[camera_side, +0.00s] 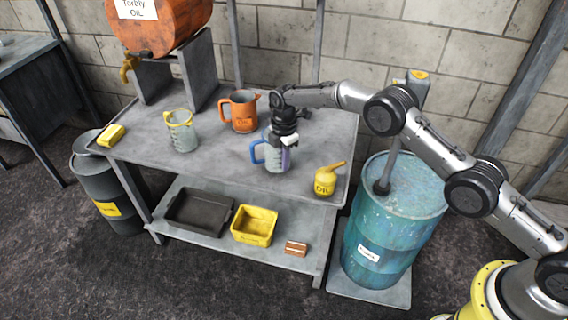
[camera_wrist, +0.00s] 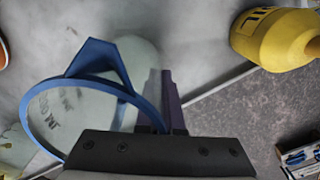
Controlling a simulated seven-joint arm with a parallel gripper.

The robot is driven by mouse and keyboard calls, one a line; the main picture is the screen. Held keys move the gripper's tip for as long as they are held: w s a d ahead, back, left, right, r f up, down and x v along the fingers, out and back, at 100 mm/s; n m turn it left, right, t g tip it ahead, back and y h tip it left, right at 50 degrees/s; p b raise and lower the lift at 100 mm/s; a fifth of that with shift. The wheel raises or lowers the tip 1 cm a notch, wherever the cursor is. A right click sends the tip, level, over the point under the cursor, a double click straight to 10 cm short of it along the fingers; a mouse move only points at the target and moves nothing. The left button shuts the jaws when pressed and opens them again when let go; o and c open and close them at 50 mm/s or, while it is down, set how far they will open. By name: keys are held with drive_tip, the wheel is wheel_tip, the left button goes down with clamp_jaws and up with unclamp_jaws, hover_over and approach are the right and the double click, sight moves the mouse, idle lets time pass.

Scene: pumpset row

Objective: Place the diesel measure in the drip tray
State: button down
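A clear measuring jug with a blue rim and handle (camera_side: 257,153) stands upright on the bench top; no label naming diesel is readable. It also shows in the wrist view, its blue rim (camera_wrist: 30,110) and spout large and close. My gripper (camera_side: 284,143) points down at this jug's right side. A purple strip beside it may be a finger; whether the fingers grip the wall is hidden. Another clear jug with yellow rim and handle (camera_side: 182,133) and an orange jug (camera_side: 242,112) stand on the bench. A black shallow tray (camera_side: 188,232), likely the drip tray, lies on the lower shelf.
A yellow oil can (camera_side: 326,181) stands near the bench's right front corner. A blue drum (camera_side: 385,235) stands right of the bench. A yellow block (camera_side: 111,135) lies at the left end.

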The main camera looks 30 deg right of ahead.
drive_tip(key=shift+f, duration=0.45)
drive_tip(key=shift+f, duration=0.2)
drive_tip(key=c, duration=1.1)
unclamp_jaws()
drive_tip(key=shift+o, duration=0.2)
drive_tip(key=shift+a+r, duration=0.15)
drive_tip(key=shift+r, duration=3.3)
drive_tip(key=shift+a+r, duration=0.1)
drive_tip(key=shift+r, duration=3.35)
